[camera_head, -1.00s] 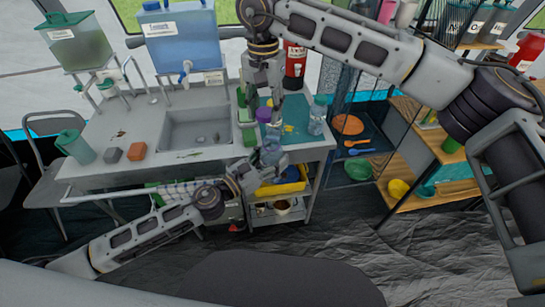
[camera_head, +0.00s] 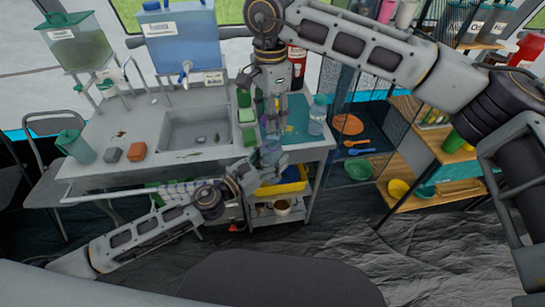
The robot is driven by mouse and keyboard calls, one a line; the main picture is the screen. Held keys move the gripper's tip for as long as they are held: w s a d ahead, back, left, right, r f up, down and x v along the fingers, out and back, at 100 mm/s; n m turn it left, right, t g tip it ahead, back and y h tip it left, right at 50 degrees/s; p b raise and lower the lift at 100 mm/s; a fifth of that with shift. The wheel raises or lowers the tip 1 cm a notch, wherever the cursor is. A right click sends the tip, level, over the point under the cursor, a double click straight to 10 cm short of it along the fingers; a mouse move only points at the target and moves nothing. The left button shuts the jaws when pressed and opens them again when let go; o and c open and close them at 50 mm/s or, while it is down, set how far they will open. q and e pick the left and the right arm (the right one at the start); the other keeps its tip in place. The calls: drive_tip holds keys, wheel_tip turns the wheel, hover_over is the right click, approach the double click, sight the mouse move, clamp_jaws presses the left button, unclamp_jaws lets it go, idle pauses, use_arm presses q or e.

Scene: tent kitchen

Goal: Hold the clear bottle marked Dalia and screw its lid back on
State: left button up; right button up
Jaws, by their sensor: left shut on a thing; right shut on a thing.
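My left gripper (camera_head: 261,163) is shut on a clear, bluish bottle (camera_head: 271,154) and holds it in front of the counter's front edge, above the yellow tray. No marking on this bottle can be read. My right gripper (camera_head: 273,135) points down from above, with its fingertips just over the bottle's top. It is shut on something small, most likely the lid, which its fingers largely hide. I cannot tell whether the lid touches the bottle's neck.
Another clear bottle with a teal lid (camera_head: 317,116) stands on the counter to the right. A green bottle (camera_head: 247,117) stands left of my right gripper. The sink (camera_head: 196,130) is further left. A yellow tray (camera_head: 284,187) is below on the cart.

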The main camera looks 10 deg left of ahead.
sight(271, 160)
drive_tip(key=shift+m, duration=0.6)
drive_tip(key=shift+f, duration=0.2)
drive_tip(key=shift+f, duration=1.8)
drive_tip(key=shift+f, duration=0.1)
drive_tip(key=shift+f, duration=0.8)
drive_tip(key=shift+f, duration=0.55)
idle(0.5)
